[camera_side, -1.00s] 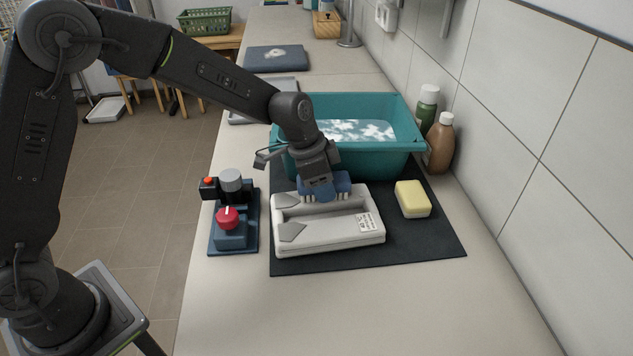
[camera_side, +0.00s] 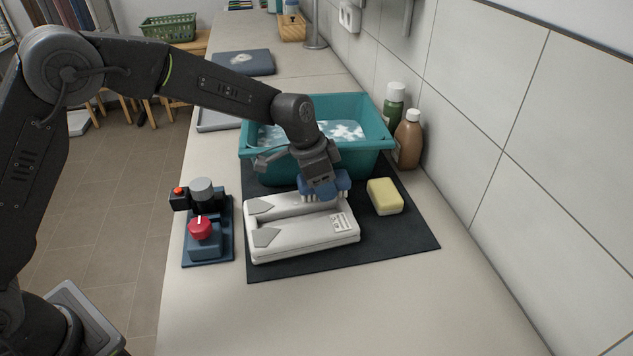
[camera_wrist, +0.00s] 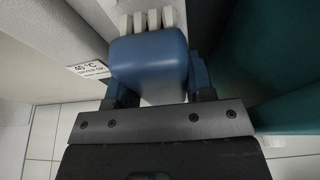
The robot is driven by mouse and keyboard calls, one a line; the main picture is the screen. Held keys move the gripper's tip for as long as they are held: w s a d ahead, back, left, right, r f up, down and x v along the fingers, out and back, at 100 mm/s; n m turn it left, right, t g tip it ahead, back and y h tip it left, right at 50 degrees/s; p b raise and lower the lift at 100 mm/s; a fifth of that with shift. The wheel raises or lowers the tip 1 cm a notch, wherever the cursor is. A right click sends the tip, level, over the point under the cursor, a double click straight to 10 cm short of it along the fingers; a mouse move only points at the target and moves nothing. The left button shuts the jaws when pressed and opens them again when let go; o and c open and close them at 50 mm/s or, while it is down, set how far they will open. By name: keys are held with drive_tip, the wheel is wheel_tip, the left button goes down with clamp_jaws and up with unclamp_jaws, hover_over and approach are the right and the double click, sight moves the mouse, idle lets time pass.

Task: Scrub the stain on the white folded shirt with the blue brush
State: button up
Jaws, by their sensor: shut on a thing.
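My gripper (camera_side: 321,182) is shut on the blue brush (camera_side: 340,182), which also shows in the wrist view (camera_wrist: 150,60). The pale bristles point down at the far right edge of the white folded shirt (camera_side: 300,236); whether they touch it I cannot tell. The shirt lies as a thick block with grey pointed flaps at its left and a care label near its right end. Part of the shirt and its label show at the left of the wrist view (camera_wrist: 60,45). I see no clear stain; part of the shirt's far side is hidden behind the gripper and brush.
A teal basin (camera_side: 355,160) with foamy water stands close behind the brush. A yellow sponge (camera_side: 384,196) lies right on the dark mat (camera_side: 400,250). A device with a red knob (camera_side: 202,228) is left. Two bottles (camera_side: 408,140) stand by the wall. The front counter is clear.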

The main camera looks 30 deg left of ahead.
drive_tip(key=shift+w+r, duration=0.1)
drive_tip(key=shift+r, duration=0.05)
drive_tip(key=shift+r, duration=2.95)
drive_tip(key=shift+r, duration=1.5)
